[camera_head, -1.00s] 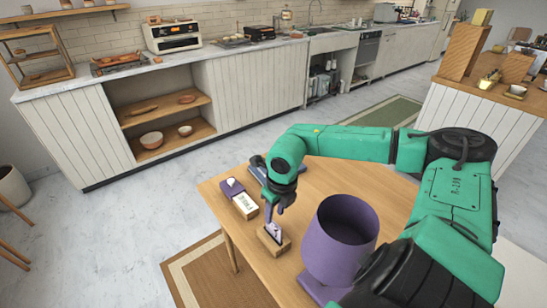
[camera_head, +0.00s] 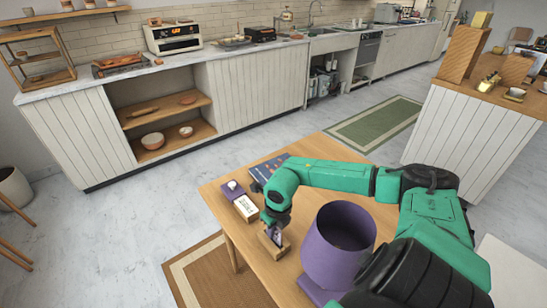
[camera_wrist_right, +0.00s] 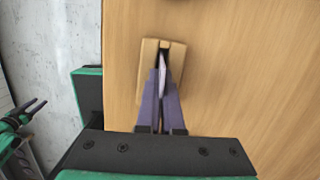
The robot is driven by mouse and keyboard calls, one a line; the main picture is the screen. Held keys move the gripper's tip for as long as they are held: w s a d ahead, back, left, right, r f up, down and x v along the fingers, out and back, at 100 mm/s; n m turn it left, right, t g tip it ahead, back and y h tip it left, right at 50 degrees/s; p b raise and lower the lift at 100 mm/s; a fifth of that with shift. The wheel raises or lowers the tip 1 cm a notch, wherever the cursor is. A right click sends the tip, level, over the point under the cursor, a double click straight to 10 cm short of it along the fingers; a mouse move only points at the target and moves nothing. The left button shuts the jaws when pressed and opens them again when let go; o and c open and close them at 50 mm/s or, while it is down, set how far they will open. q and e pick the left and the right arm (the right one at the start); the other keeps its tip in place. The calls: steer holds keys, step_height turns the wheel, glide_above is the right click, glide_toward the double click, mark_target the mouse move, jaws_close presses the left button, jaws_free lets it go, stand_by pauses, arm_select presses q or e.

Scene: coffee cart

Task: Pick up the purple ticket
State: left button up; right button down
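The purple ticket (camera_head: 277,236) stands upright in a small wooden holder (camera_head: 267,244) near the table's left edge. My right gripper (camera_head: 273,226) points down at it from above. In the right wrist view the holder (camera_wrist_right: 150,90) lies ahead. The two purple fingers of my right gripper (camera_wrist_right: 161,88) reach over it, one on each side of the thin ticket (camera_wrist_right: 162,66), seen nearly edge-on. Whether they press on it is too small to tell. My left gripper (camera_wrist_right: 31,108) shows small at the left edge of the right wrist view, its dark fingers apart and empty.
A white card on a wooden block (camera_head: 246,207) and a purple item with a white knob (camera_head: 232,188) stand just left of my gripper. A dark blue flat item (camera_head: 262,172) lies behind. A large purple cylinder (camera_head: 338,245) stands close on the right of the wooden table (camera_head: 315,148).

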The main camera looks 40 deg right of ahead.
step_height(320, 180, up, 13)
steer(key=shift+b, duration=1)
step_height(320, 180, up, 12)
steer(key=p, duration=0.5)
steer(key=shift+p, duration=0.35)
